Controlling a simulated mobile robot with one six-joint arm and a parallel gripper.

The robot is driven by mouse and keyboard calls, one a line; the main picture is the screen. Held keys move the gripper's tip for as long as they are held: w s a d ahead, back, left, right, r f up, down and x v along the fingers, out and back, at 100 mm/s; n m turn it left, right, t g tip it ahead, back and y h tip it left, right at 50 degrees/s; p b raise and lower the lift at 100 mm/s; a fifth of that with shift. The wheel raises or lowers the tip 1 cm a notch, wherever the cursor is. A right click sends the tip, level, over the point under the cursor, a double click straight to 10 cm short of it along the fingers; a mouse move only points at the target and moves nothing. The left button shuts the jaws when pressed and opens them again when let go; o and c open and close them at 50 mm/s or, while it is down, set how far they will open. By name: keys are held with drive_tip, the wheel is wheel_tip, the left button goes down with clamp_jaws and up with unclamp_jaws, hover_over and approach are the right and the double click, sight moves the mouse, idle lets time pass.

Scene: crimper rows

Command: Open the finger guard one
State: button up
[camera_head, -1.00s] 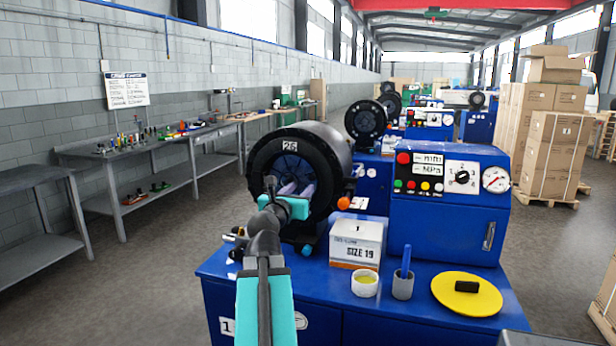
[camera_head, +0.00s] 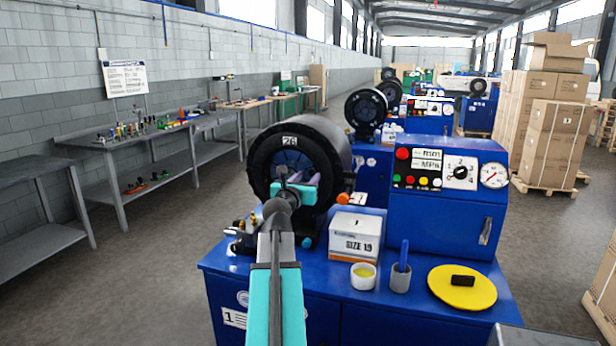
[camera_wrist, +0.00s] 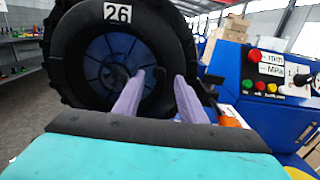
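The nearest crimper is a blue machine with a black ring-shaped head (camera_head: 268,150) marked 26, and its base bears a 1. In the wrist view the head (camera_wrist: 72,55) fills the upper left, with a blue segmented disc (camera_wrist: 108,55) inside the ring. I cannot tell for sure which part is the finger guard. A small dark knob shows near the disc's right side. My gripper (camera_head: 304,178) is in front of the head's opening. In the wrist view its two lilac fingers (camera_wrist: 160,76) are apart with nothing between them, pointing at the ring's lower right. Contact cannot be told.
An orange ball (camera_head: 343,199) sits at the head's lower right. A SIZE 19 box (camera_head: 355,236), a white cup (camera_head: 363,276), a grey cup with a blue stick (camera_head: 401,279) and a yellow disc (camera_head: 448,294) stand on the table. The control cabinet (camera_head: 447,215) is at right.

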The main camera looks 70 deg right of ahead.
sight(312, 173)
drive_tip(key=shift+w+d, duration=0.1)
drive_tip(key=shift+d, duration=1.75)
